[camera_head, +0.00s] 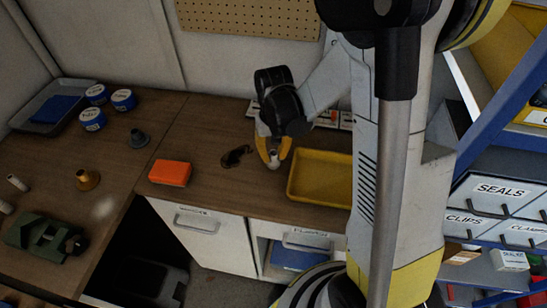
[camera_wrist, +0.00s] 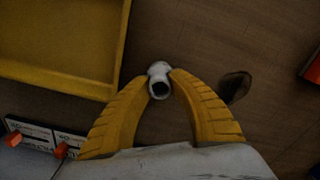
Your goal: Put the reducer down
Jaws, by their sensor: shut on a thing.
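The reducer is a small pale grey fitting with a dark round opening, seen between the fingertips in the wrist view (camera_wrist: 159,84). It also shows small in the head view (camera_head: 273,162). My gripper (camera_head: 273,153), with yellow ribbed fingers, is shut on it; in the wrist view the fingertips (camera_wrist: 160,78) touch it on both sides. It is over the wooden bench (camera_head: 222,180), just left of the yellow tray (camera_head: 320,177). I cannot tell whether it touches the bench top.
A dark stain-like patch (camera_head: 236,156) lies left of my gripper, and an orange box (camera_head: 170,173) farther left. Blue-and-white tins (camera_head: 92,119), a dark grey fitting (camera_head: 138,139) and a brass fitting (camera_head: 87,180) stand at the left.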

